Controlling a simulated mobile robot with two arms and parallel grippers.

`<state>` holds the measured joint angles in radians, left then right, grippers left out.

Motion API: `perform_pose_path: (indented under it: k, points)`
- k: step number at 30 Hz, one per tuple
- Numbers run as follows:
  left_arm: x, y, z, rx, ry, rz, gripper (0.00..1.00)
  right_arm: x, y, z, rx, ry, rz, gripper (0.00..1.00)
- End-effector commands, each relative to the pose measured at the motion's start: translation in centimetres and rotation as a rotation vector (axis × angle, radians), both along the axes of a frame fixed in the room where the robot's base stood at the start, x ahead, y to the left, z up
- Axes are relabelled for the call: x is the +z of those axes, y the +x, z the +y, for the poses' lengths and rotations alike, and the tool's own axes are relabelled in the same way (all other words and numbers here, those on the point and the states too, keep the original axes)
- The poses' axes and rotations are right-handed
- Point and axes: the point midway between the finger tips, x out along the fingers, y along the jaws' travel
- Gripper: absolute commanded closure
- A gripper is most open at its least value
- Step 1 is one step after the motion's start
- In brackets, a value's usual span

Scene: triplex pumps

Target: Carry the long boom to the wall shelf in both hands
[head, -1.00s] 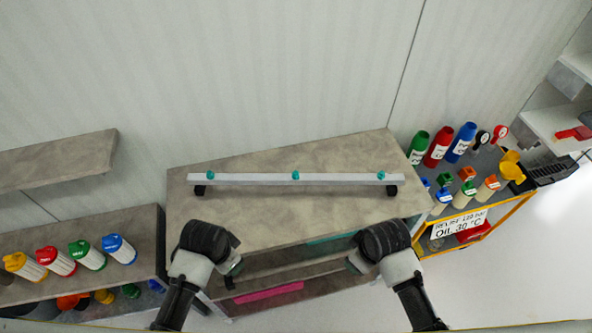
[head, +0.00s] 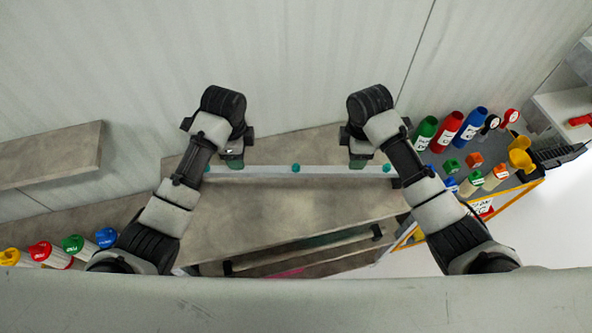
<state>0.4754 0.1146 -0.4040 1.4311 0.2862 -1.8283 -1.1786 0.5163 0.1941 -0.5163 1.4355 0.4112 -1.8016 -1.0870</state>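The long boom (head: 270,169), a pale straight bar with small teal knobs, lies across the grey bench top (head: 290,212). My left gripper (head: 232,162) is over the boom's left part, just inside its left end. My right gripper (head: 357,163) is over its right part, just inside the right end knob. The hands hide the fingers, so I cannot tell whether they are open or touch the bar. A grey wall shelf (head: 50,156) is on the wall at the left, its visible top bare.
Bottles with coloured caps (head: 72,247) stand on a lower surface at front left. A cart (head: 520,184) at right carries coloured bottles (head: 448,132), small capped containers and gauges. The bench top in front of the boom is clear.

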Motion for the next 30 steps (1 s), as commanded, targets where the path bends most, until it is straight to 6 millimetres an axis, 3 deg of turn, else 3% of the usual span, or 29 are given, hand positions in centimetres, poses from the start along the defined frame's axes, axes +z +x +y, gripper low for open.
perform_pose_path:
  k: [18, 30]
  points:
    - [-9.4, -0.1, 0.0, 0.002, 0.000, 0.002, 0.44, -9.4, -0.1, 0.1, -0.002, 0.001, 0.003, 0.44]
    - [-10.6, 0.0, 0.0, 0.001, -0.001, 0.000, 0.44, -10.6, -0.1, 0.0, 0.000, 0.001, 0.000, 0.44]
